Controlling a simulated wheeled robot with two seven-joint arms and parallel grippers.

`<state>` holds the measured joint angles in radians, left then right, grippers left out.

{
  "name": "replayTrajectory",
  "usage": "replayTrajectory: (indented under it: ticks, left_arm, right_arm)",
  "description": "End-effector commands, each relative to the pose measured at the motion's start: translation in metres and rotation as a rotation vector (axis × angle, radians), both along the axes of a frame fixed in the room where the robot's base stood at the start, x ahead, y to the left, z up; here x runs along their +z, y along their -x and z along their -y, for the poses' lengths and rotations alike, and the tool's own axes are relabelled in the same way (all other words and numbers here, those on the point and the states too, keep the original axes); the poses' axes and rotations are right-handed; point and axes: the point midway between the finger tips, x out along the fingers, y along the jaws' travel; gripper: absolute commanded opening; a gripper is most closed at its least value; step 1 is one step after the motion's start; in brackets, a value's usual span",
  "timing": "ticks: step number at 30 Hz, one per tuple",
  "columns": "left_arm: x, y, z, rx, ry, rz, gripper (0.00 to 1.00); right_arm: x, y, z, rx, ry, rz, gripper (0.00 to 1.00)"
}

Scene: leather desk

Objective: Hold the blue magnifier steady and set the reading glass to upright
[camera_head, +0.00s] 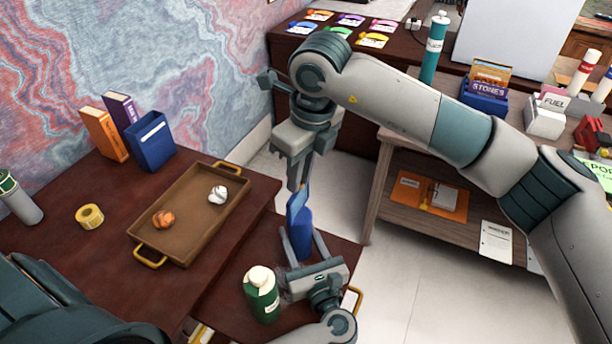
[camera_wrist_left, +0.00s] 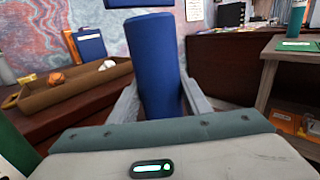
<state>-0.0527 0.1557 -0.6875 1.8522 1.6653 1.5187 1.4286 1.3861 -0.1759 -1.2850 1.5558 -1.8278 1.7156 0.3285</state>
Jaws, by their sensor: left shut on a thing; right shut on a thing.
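The blue magnifier (camera_head: 300,239) is near the middle of the head view, at the desk's right part. Its thick blue body stands between the fingers of my left gripper (camera_head: 301,246), which is shut on it. The body also fills the middle of the left wrist view (camera_wrist_left: 155,65). A thinner, flat blue piece (camera_head: 297,203), seemingly the reading glass, rises above the body. My right gripper (camera_head: 299,184) comes down from above and is shut on its top. The fingers hide part of this piece, so its exact angle is hard to tell.
A green bottle (camera_head: 262,294) stands close to my left gripper. A tape roll (camera_head: 89,216) and a blue holder (camera_head: 151,141) are farther left. Shelves stand at right.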

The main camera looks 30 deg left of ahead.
Motion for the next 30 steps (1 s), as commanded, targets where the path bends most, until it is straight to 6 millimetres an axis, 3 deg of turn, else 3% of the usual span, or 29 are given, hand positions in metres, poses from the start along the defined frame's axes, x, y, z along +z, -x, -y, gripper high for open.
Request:
replayTrajectory:
  ticks: [13,14,15,16,30]
  left_arm:
    - [0.0001,0.0004,0.0021,-0.003,-0.001,0.001,0.11]
    - [0.0001,0.0004,0.0020,-0.003,0.000,0.000,0.11]
    - [0.0000,0.0004,0.0018,-0.003,0.000,0.000,0.11]
    - [0.0000,0.0004,0.0017,-0.003,0.000,0.000,0.11]
    - [-0.0001,0.0001,0.0001,0.000,0.000,0.000,0.11]
  right_arm:
    - [-0.0023,-0.0004,-0.0015,-0.001,0.011,-0.001,0.00]
    - [-0.0023,-0.0003,-0.0014,-0.001,0.011,-0.001,0.23]
    - [-0.0021,-0.0003,-0.0013,-0.001,0.011,-0.001,0.33]
    - [-0.0020,-0.0002,-0.0014,-0.001,0.011,-0.001,0.35]
    - [0.0068,0.0000,-0.0001,0.000,0.010,0.000,0.35]
